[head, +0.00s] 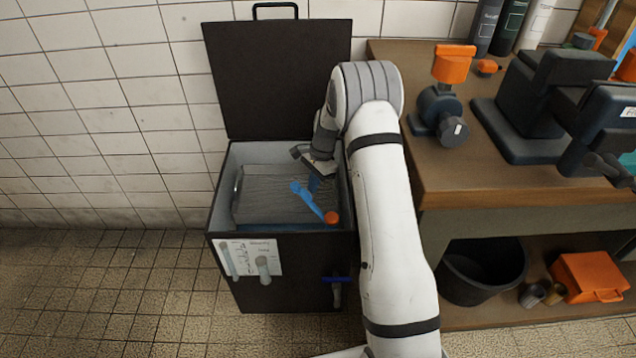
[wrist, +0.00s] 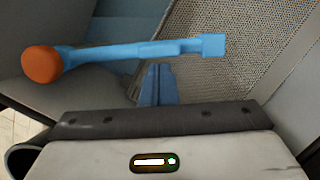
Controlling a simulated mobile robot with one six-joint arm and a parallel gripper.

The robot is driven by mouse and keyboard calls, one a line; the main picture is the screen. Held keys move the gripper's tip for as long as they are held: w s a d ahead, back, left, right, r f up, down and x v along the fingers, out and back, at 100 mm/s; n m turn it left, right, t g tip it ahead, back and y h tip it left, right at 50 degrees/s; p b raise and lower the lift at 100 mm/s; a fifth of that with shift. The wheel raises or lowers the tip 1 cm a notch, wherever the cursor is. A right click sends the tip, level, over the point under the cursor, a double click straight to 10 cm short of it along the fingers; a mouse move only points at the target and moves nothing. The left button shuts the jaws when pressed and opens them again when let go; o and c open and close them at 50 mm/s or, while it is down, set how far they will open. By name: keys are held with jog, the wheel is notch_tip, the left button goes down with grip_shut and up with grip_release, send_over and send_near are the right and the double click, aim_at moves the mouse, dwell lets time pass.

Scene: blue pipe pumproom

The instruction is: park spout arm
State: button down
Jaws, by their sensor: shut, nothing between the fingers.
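The spout arm (head: 309,200) is a blue bar with an orange knob (head: 331,217) at its front right end. It lies across the inside of an open dark washer tank (head: 285,270). In the wrist view the spout arm (wrist: 130,51) spans left to right, its orange knob (wrist: 42,65) at the left. My gripper (head: 314,188) reaches down into the tank beside the bar. Its blue fingers (wrist: 159,70) are shut and empty, with their tips just below the bar in the wrist picture. I cannot tell whether they touch it.
The tank's lid (head: 275,75) stands open against the tiled wall. A perforated metal tray (head: 262,180) lies inside the tank. A workbench (head: 500,190) with a vise (head: 437,112) and machine stands close on the right. A black bucket (head: 483,270) sits below. The floor at left is clear.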

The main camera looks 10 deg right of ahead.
jog(key=shift+a, duration=0.15)
jog(key=shift+s+a+r+n+g+p, duration=0.1)
jog(key=shift+s+a+n+g+p, duration=0.1)
jog(key=shift+a+n+p, duration=0.3)
jog(key=shift+s+a+n+g+p, duration=0.1)
jog(key=shift+s+a+n+p, duration=0.15)
jog(key=shift+a+n, duration=0.45)
jog(key=s+a+n+g+h+p, duration=0.1)
jog(key=s+a+n+h+p, duration=0.1)
jog(key=s+a+n, duration=0.5)
jog(key=shift+n+p, duration=0.7)
jog(key=shift+n, duration=0.3)
jog(key=w+d+r+p, duration=0.1)
jog(key=w+r, duration=0.5)
jog(key=r, duration=0.3)
jog(key=shift+w+r+p, duration=0.15)
jog(key=shift+r+p, duration=0.1)
jog(key=shift+p, duration=0.15)
